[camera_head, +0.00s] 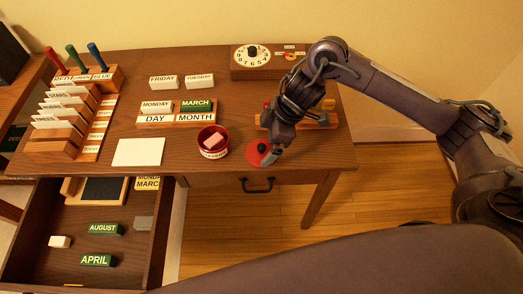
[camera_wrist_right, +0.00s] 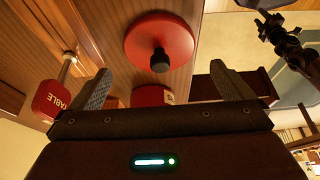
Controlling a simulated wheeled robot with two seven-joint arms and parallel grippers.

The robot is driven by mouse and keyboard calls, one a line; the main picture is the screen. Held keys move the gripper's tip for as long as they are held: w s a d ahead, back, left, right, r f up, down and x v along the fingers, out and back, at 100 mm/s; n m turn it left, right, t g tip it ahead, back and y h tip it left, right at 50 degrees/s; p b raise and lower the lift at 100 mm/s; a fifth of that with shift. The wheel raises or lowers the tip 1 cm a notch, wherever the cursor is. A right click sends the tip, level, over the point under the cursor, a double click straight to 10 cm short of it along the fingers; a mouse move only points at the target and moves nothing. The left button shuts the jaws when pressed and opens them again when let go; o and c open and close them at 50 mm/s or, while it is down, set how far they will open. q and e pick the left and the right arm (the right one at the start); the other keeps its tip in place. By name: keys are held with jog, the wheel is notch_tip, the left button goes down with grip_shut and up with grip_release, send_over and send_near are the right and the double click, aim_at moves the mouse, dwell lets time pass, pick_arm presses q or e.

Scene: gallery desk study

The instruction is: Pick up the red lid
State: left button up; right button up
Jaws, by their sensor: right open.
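The red lid (camera_head: 252,155) is a round disc with a black knob, lying near the front edge of the desk, right of the red cup. My right gripper (camera_head: 273,154) is at the lid, partly covering its right side. In the right wrist view, the lid (camera_wrist_right: 145,35) and its black knob (camera_wrist_right: 160,61) appear ahead of the open right gripper (camera_wrist_right: 160,72). The knob lines up between the spread fingers, and nothing is held. Whether a finger touches the lid cannot be told. My left gripper is not seen.
The red cup (camera_head: 221,152) holds a pink block close to the lid's left. A wooden rack (camera_head: 325,123) stands behind my gripper. An open drawer (camera_head: 160,235) with several blocks is at the lower left. A white card (camera_head: 138,152) lies left of the cup.

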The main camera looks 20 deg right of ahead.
aim_at(262, 146)
jog(key=x, duration=0.3)
jog(key=shift+a+f, duration=0.15)
jog(key=shift+f, duration=0.15)
jog(key=c, duration=0.9)
jog(key=shift+r, duration=0.1)
